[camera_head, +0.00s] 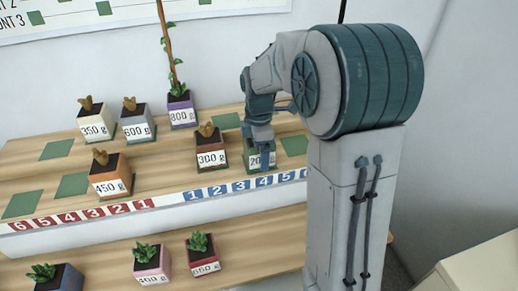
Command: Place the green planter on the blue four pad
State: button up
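The green planter (251,163) stands upright on the upper wooden shelf, above the blue number strip. Its white label starts with 2 and is partly covered by my finger. My gripper (262,148) points down at this planter, with a finger in front of its label. I cannot tell whether the fingers close on it. The blue 4 (260,183) on the strip lies just below and in front of the planter. Any pad under the planter is largely hidden. A bare green pad (294,145) lies just right of it, and another (225,121) behind it to the left.
A purple planter (182,112) with a tall stem stands behind. Orange 450 g (110,185), grey 600 g (135,130) and white 350 g (95,128) planters stand further left. Several planters occupy the lower shelf (110,275).

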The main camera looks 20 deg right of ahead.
notch_tip(320, 180, up, 11)
jog(key=shift+r+p, duration=0.15)
jog(key=shift+p, duration=0.2)
jog(key=shift+s+r, duration=0.15)
jog(key=shift+r, duration=0.35)
jog(key=s+f+m+t, duration=0.1)
jog(key=s+f+m, duration=0.2)
jog(key=s+m, duration=0.6)
jog(key=s+f+m+t, duration=0.1)
jog(key=s+f+m, duration=0.3)
jog(key=s+m, duration=0.5)
jog(key=shift+s+t, duration=0.4)
jog(key=shift+s, duration=0.75)
